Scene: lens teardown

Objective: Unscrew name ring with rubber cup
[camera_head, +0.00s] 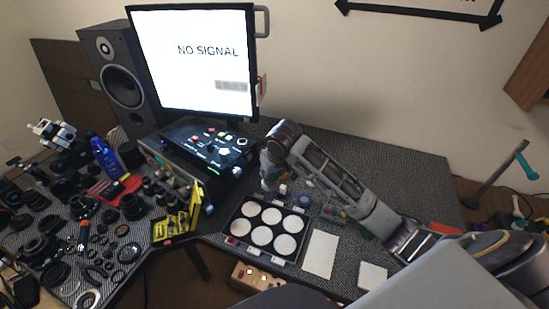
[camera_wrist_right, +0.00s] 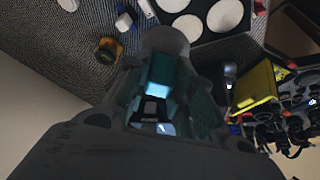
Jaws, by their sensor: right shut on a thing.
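My right arm reaches in from the right in the head view. Its gripper (camera_head: 269,180) points down beside the black control box, above the table behind the tray. In the right wrist view the gripper (camera_wrist_right: 152,112) is shut on a dark part with a pale, shiny face (camera_wrist_right: 150,117). The fingers hide most of this part, so I cannot tell whether it is the rubber cup or a lens. I cannot pick out the name ring for certain. My left gripper is not in view.
A black tray (camera_head: 229,242) with several white discs lies in front of the gripper. A small white cap (camera_head: 283,188) and a dark round cap (camera_head: 304,201) stand close by. The control box (camera_head: 205,146) is left of the gripper. Lens parts crowd the left table.

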